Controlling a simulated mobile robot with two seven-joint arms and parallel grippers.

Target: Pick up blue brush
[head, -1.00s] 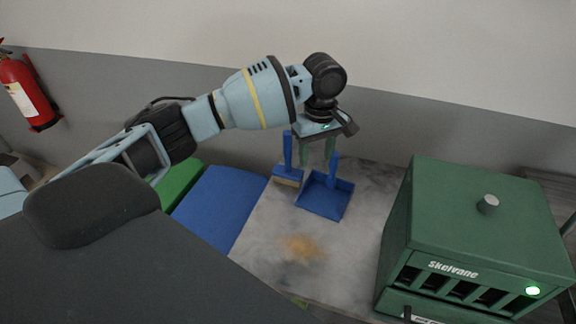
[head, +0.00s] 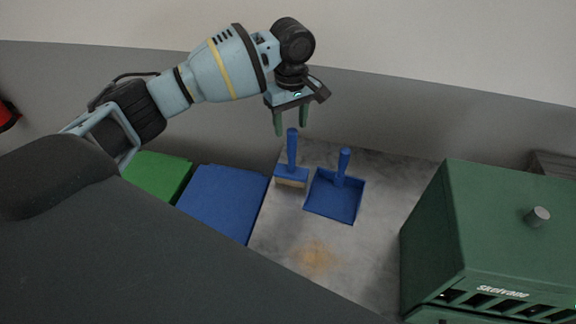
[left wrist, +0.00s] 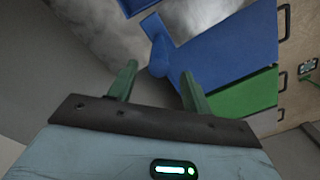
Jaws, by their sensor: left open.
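The blue brush (head: 292,152) stands upright, its handle up and its pale bristles down, near the back edge of the grey worktop. My left gripper (head: 291,126) is open and empty, fingers pointing down, right at the top of the brush handle. In the head view the handle's tip shows between the two fingertips. In the left wrist view, the brush handle (left wrist: 158,52) appears ahead of the gap between the green fingers (left wrist: 158,88), partly against a blue surface behind. I cannot tell whether the fingers touch it. My right gripper is not in view.
A blue dustpan (head: 335,198) lies right of the brush, its handle upright. A green Skelvane box (head: 470,230) stands at the right. A blue panel (head: 215,200) and a green panel (head: 155,172) lie left. An orange-brown stain (head: 316,258) marks the worktop.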

